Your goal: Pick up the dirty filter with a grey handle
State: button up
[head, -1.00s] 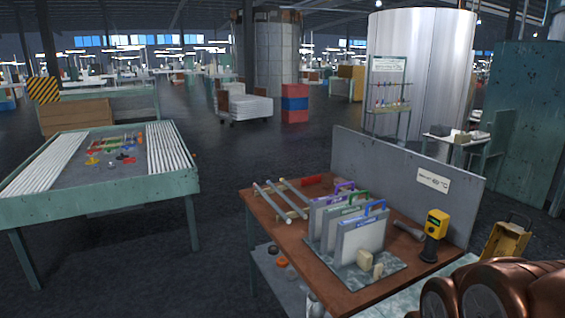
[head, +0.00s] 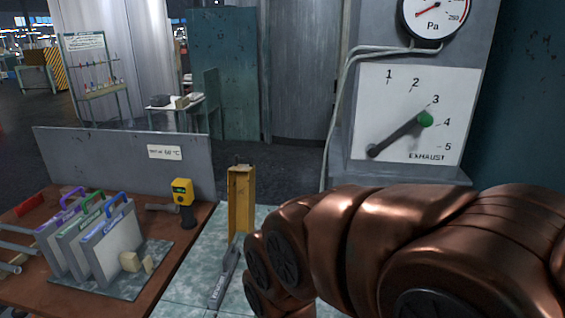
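A long, narrow grey piece (head: 224,277) with what looks like a handle lies on the pale mottled surface (head: 199,290), just left of my copper arm. It may be the grey-handled filter, but I cannot tell, and I see no dirty face on it. Three pale filters stand in a row on the brown table: one with a purple handle (head: 71,195), one with a green handle (head: 91,205) and one with a blue handle (head: 113,213). My arm fills the lower right; my gripper is out of view.
A yellow upright holder (head: 241,203) stands behind the grey piece. A yellow handheld device (head: 182,193) stands at the brown table's right edge. A grey panel (head: 105,157) backs the table. An exhaust lever (head: 398,134) and a pressure gauge (head: 435,12) are at right.

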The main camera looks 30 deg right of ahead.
aim_at(231, 260)
jog(key=z, duration=0.6)
jog(key=k, duration=0.5)
jog(key=u, duration=1.95)
jog(key=i, duration=1.6)
jog(key=z, duration=2.75)
